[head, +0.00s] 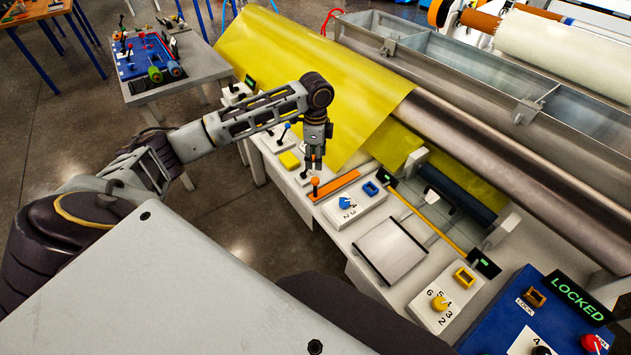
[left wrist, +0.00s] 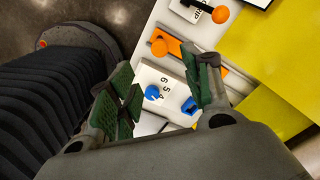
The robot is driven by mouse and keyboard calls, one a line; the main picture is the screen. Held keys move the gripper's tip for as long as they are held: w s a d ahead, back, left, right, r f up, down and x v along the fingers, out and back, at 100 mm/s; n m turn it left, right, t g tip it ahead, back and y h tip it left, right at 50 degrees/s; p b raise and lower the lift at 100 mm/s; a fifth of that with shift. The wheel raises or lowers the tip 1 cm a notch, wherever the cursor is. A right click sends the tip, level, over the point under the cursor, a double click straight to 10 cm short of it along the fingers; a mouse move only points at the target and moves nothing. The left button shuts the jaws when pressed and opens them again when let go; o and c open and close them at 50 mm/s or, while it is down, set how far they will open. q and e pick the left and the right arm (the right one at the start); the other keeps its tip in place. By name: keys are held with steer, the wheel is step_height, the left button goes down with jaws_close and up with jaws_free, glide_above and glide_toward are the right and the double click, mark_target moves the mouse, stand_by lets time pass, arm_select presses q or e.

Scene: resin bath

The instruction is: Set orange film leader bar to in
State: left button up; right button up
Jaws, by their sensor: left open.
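The orange film leader bar (head: 338,186) lies flat on the light bench top, beside the yellow film. An orange ball knob (head: 315,181) shows by its left end. In the left wrist view the bar (left wrist: 185,50) lies beyond my fingers, with an orange knob (left wrist: 158,47) at one end. My left gripper (head: 315,164) points down just above the knob end of the bar. In the left wrist view its green-padded fingers (left wrist: 160,80) are apart, with nothing held between them. I cannot tell whether a finger touches the knob. My right gripper is not in view.
A white block with a blue dial (head: 345,203) sits close in front of the bar. Yellow film (head: 310,75) hangs over the bench behind my gripper. A lever with an orange knob (left wrist: 220,14) stands nearby. A panel reading LOCKED (head: 577,297) is at lower right.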

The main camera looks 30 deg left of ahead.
mark_target(316, 179)
arm_select(q)
step_height(316, 179, down, 12)
steer(key=shift+f, duration=0.15)
stand_by(0.6)
jaws_close()
stand_by(0.3)
